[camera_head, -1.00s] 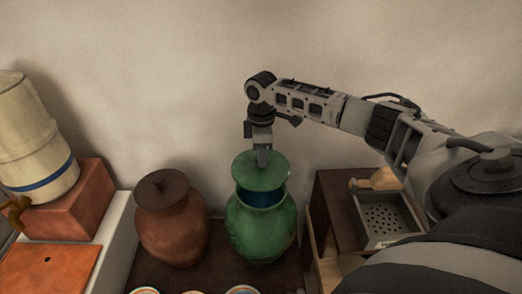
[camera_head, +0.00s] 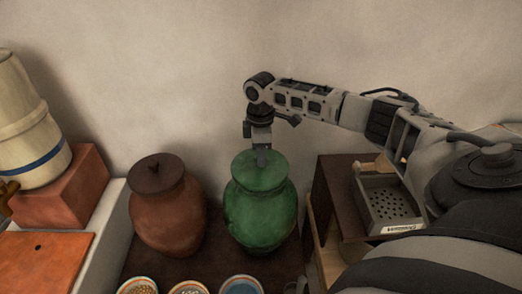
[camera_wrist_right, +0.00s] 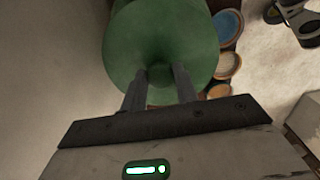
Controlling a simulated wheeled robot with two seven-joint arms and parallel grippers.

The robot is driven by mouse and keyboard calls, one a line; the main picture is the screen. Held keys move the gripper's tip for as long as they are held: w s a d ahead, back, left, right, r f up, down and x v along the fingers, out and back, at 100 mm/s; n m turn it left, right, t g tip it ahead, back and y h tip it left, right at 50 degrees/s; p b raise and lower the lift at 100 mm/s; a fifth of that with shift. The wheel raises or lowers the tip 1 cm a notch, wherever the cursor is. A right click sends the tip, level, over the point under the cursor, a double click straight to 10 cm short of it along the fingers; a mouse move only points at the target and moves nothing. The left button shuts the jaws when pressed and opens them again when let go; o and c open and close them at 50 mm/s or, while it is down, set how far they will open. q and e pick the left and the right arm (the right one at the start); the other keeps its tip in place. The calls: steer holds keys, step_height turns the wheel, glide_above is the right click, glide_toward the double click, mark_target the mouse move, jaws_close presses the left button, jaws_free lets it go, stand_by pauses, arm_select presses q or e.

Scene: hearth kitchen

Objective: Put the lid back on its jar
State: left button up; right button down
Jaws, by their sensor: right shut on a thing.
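The green jar (camera_head: 260,215) stands upright on the dark surface beside the wall. Its green lid (camera_head: 262,163) sits at the jar's mouth and looks about level, with no open gap showing in the head view. My right gripper (camera_head: 262,158) points down from above, shut on the lid's knob. In the right wrist view, the two fingers (camera_wrist_right: 159,78) hold the small knob, and the round lid (camera_wrist_right: 160,35) fills the upper middle and hides the jar's mouth. My left gripper does not show in the head view.
A brown lidded jar (camera_head: 167,215) stands left of the green jar. Several small bowls (camera_head: 240,285) are in front. A dark wooden box (camera_head: 338,205) and a perforated metal tray (camera_head: 392,208) are at right. A cream container (camera_head: 30,125) stands on a red block at left.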

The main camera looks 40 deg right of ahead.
steer(key=shift+f, duration=0.6)
steer(key=c, duration=1)
jaws_free()
step_height(320, 180, up, 16)
